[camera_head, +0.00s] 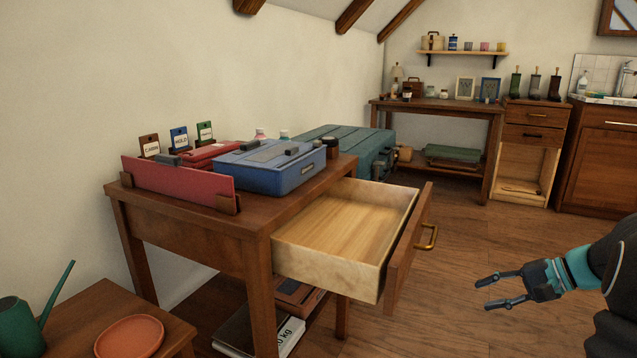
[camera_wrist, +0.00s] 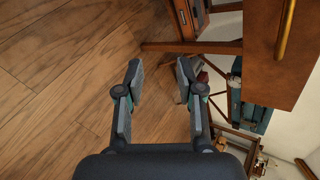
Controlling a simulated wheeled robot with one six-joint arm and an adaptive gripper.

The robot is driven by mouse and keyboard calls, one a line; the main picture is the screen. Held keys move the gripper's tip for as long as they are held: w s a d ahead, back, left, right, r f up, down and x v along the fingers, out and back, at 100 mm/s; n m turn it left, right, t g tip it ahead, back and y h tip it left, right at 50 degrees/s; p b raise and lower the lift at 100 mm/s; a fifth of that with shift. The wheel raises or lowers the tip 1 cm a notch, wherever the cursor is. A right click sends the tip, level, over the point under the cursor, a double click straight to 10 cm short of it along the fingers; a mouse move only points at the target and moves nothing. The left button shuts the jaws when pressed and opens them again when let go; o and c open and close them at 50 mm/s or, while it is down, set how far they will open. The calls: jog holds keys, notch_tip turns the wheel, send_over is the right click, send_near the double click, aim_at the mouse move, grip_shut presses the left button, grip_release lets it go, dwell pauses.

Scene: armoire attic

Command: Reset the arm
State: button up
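My gripper (camera_head: 497,290) is at the lower right of the head view, over the wooden floor, with its two fingers apart and nothing between them. It points left toward the open drawer. In the wrist view my gripper (camera_wrist: 160,75) also shows open and empty, with floor and furniture beyond it. The drawer (camera_head: 345,225) of the wooden table is pulled out and its visible inside is empty. Its brass handle (camera_head: 428,238) is apart from my gripper, up and to the left of it. The handle also shows at the top right of the wrist view (camera_wrist: 286,28).
A blue case (camera_head: 268,168), a red panel (camera_head: 178,183) and small signs stand on the drawer table (camera_head: 190,232). A low table (camera_head: 75,318) at lower left holds a watering can (camera_head: 22,325) and a terracotta saucer (camera_head: 130,337). Floor right of the drawer is clear.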

jog(key=s+a+r+n+g+h+p, duration=0.1)
jog(key=s+a+n+g+h+p, duration=0.25)
jog(key=s+a+h, duration=0.6)
jog(key=s+a+r+n+t+p, duration=0.3)
jog(key=s+a+r+n+p, duration=0.2)
jog(key=s+a+r, duration=0.5)
jog(key=s+a+n, duration=0.1)
jog(key=s, duration=0.3)
jog(key=shift+a+t+p, duration=0.3)
jog(key=shift+a+t, duration=0.05)
